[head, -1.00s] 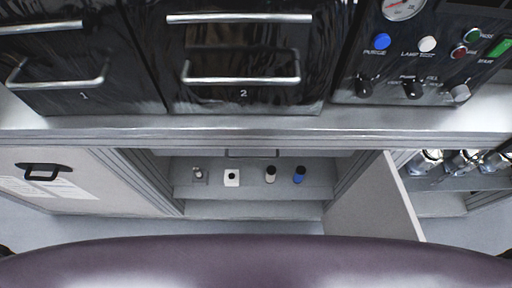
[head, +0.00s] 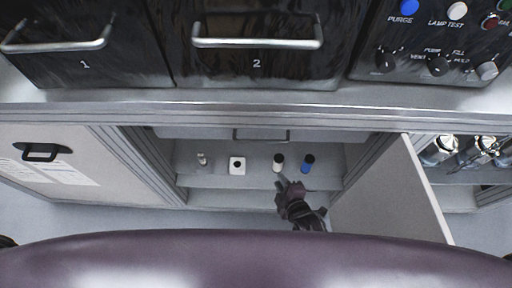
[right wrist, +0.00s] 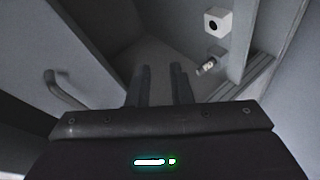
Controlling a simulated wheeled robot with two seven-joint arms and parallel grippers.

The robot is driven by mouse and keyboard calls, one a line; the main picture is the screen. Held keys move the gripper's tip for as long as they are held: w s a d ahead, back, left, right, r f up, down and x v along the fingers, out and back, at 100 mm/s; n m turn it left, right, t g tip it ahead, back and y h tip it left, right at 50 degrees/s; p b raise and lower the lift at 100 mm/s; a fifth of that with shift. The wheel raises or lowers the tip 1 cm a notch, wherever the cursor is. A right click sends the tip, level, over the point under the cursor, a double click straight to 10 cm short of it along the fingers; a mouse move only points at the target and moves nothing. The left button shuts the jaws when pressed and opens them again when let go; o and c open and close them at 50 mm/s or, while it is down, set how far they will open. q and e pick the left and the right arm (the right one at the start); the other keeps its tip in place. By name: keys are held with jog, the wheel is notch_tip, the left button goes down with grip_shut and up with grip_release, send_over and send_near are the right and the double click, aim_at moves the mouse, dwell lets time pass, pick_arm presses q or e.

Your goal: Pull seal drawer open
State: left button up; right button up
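The drawer is a grey front (head: 190,133) under the bench top, inside the open cabinet bay, with a thin dark bar handle (head: 262,138). It looks shut, though the bench edge partly hides it. A curved bar handle (right wrist: 64,92), likely the same one, shows at the left of the right wrist view. My right gripper (head: 282,182) is low in front of the bay, below the handle and apart from it. In the right wrist view its two fingers (right wrist: 162,78) stand apart with nothing between them. My left gripper is not in view.
Below the drawer, a shelf holds a small metal fitting (head: 202,159), a white block (head: 237,165), a pale black-capped cylinder (head: 278,162) and a blue one (head: 307,163). An open door panel (head: 385,200) stands right; a closed door (head: 80,170) is left.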

aim_at(259, 140)
jog(key=w+a+r+n+t+y+b, duration=0.1)
jog(key=a+r+n+t, duration=0.1)
jog(key=r, duration=0.4)
jog(key=w+a+r+n+t+y, duration=0.1)
jog(key=a+r+n, duration=0.15)
jog(key=r, duration=0.35)
jog(key=shift+m, duration=0.25)
jog(key=shift+p+x, duration=0.3)
jog(key=shift+x, duration=3.75)
jog(key=shift+d+f, duration=0.1)
jog(key=shift+f, duration=0.05)
grip_shut()
